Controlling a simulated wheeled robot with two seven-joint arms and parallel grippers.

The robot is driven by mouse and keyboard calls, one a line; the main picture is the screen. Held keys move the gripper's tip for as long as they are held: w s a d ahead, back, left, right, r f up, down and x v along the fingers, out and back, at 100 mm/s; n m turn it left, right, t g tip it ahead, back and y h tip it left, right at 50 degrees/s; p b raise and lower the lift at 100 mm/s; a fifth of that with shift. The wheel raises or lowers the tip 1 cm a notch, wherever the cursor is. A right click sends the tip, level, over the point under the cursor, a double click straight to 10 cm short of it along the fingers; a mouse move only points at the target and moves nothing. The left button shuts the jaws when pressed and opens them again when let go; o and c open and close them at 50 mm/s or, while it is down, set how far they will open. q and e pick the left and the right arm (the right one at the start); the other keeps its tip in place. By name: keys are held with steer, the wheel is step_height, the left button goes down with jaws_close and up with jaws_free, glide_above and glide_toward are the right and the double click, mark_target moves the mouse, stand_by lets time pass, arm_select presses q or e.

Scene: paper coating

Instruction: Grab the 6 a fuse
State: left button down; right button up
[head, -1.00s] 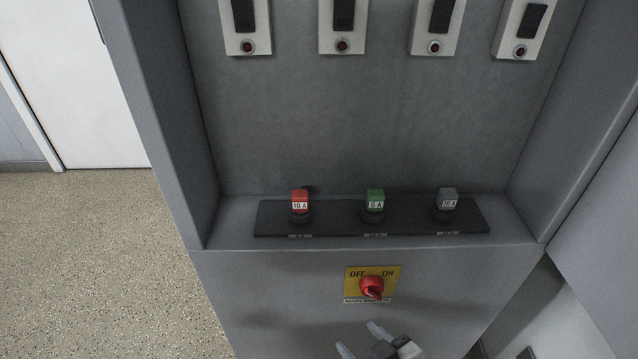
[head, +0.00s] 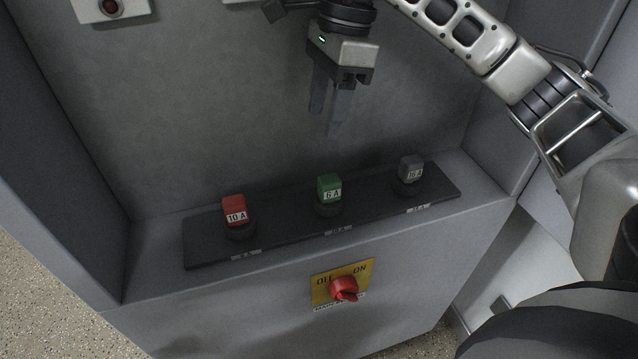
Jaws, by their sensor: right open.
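The green fuse (head: 329,188) bears a "6 A" label and stands upright in the middle socket of the black fuse strip (head: 283,228), on the cabinet's ledge. My right gripper (head: 325,122) hangs above and behind the green fuse, fingers pointing down. It is open, with nothing between its fingers, and apart from the fuse. My left gripper is not in view.
A red "10 A" fuse (head: 234,209) stands in the left socket and a grey fuse (head: 411,168) in the right one. A red rotary switch (head: 343,289) on a yellow plate (head: 362,274) is on the front below. Cabinet walls flank the ledge.

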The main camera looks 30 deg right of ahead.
steer(key=d, duration=0.2)
steer(key=h, duration=0.1)
glide_toward(330, 179)
steer(key=f, duration=0.5)
steer(key=shift+w+a+f+b, duration=0.15)
steer(key=shift+w+a+b, duration=0.2)
steer(key=shift+a+b, duration=0.05)
steer(key=f, duration=0.4)
steer(key=shift+s+a+f+p, duration=0.15)
steer(key=shift+s+f+p, duration=0.2)
steer(key=shift+a+f, duration=0.1)
steer(key=shift+f, duration=0.3)
steer(key=c, duration=1.1)
